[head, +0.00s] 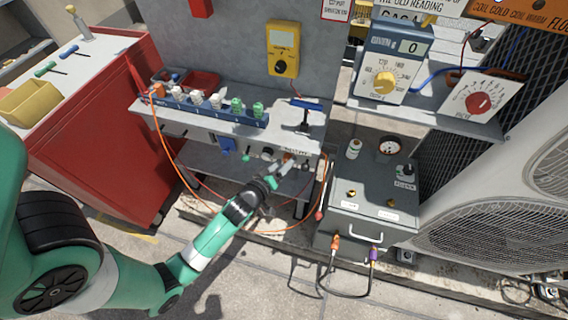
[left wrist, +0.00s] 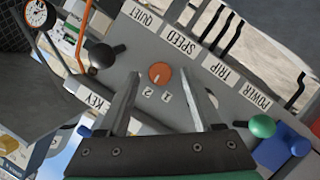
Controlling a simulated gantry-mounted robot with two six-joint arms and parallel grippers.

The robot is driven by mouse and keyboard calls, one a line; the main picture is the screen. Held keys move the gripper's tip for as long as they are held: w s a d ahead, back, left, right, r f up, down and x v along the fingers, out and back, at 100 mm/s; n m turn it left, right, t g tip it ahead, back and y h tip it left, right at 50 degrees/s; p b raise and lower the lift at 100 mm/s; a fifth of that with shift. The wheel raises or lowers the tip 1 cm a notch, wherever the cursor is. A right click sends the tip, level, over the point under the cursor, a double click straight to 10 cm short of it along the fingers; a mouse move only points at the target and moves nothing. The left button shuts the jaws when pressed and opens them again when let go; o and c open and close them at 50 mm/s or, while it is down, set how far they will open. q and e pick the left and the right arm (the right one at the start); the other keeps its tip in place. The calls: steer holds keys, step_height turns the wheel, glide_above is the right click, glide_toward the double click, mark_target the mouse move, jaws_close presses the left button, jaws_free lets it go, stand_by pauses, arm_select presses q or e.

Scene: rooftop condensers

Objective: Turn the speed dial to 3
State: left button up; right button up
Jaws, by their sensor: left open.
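The speed dial is a small round orange knob (left wrist: 159,73) on a grey panel (left wrist: 222,92), under a SPEED label (left wrist: 180,41) in the left wrist view. Labels 1 (left wrist: 166,96) and 2 (left wrist: 147,92) show beside it; no 3 is visible. A pale mark shows on the knob, but its exact pointing is too small to read. My left gripper (left wrist: 160,78) is open, one finger on each side of the knob, with gaps visible; contact cannot be told. In the head view the left gripper (head: 281,168) reaches the bench front, partly covering the orange dial (head: 288,156). My right gripper is out of view.
A black ball-ended lever (left wrist: 103,55) by QUIET and a green knob (left wrist: 262,126) by POWER flank the dial closely. The bench top (head: 285,120) holds a blue rack of fittings (head: 210,107). A grey machine (head: 372,190) stands to the right; an orange hose loops around below.

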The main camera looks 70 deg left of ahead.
arm_select(q)
steer(key=shift+w+a+f, duration=0.1)
steer(key=shift+w+a, duration=0.1)
steer(key=shift+w, duration=0.05)
jaws_close()
steer(key=shift+m, duration=0.3)
steer(key=shift+w+d+m+g+y, duration=0.15)
steer(key=shift+m+g+y, duration=0.25)
steer(key=shift+m+g, duration=0.55)
steer(key=m+g+y, duration=0.1)
steer(key=m, duration=0.2)
steer(key=shift+w+m+g+p, duration=0.1)
steer(key=shift+m+g+p, duration=0.25)
